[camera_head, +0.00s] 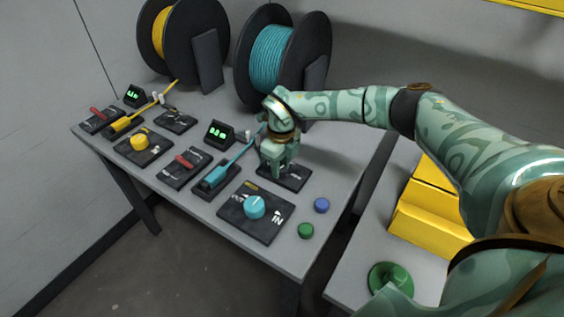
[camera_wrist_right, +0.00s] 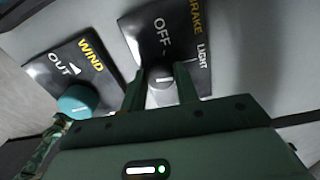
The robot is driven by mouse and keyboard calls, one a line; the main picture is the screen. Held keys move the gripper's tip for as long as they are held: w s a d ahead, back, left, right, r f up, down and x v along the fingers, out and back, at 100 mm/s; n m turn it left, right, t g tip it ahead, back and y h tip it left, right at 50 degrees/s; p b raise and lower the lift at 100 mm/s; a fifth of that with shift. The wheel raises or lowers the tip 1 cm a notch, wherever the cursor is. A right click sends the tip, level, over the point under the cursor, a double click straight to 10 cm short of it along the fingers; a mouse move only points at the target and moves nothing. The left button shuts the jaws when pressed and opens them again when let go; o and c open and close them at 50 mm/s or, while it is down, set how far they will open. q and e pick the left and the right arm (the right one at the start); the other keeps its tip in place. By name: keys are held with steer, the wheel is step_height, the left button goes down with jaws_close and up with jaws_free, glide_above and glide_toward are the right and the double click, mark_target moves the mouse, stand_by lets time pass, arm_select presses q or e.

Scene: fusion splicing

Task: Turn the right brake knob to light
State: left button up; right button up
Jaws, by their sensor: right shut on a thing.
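The right brake panel (camera_head: 298,180) is a black plate behind the teal wind panel. In the right wrist view, the brake panel (camera_wrist_right: 145,25) carries the words BRAKE, OFF and LIGHT. Its small grey brake knob (camera_wrist_right: 160,74) sits between the two fingers of my right gripper (camera_wrist_right: 160,92), which is shut on it. A pale mark shows on the knob, but I cannot tell which label it points to. In the head view my right gripper (camera_head: 278,168) reaches down onto the panel and hides the knob. My left gripper is not in view.
The teal wind knob (camera_head: 255,206) stands on its panel in front of the gripper. A blue button (camera_head: 321,205) and a green button (camera_head: 305,230) are to its right. The teal spool (camera_head: 272,55) rises behind. A yellow box (camera_head: 425,220) stands on the right-hand table.

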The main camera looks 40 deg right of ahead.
mark_target(281, 167)
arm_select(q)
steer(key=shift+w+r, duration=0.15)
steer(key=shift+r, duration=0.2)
arm_select(e)
steer(key=shift+r+n, duration=0.1)
steer(key=shift+n, duration=0.5)
arm_select(q)
steer(key=shift+p, duration=0.3)
arm_select(e)
steer(key=o, duration=1)
arm_select(q)
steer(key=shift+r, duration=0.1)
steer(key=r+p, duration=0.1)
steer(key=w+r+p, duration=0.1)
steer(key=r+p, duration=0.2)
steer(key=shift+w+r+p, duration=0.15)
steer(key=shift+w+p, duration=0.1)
steer(key=shift+p, duration=0.05)
arm_select(e)
steer(key=r, duration=1.6)
steer(key=shift+w+d+r, duration=0.1)
steer(key=shift+w+d, duration=0.05)
steer(key=shift+d, duration=0.1)
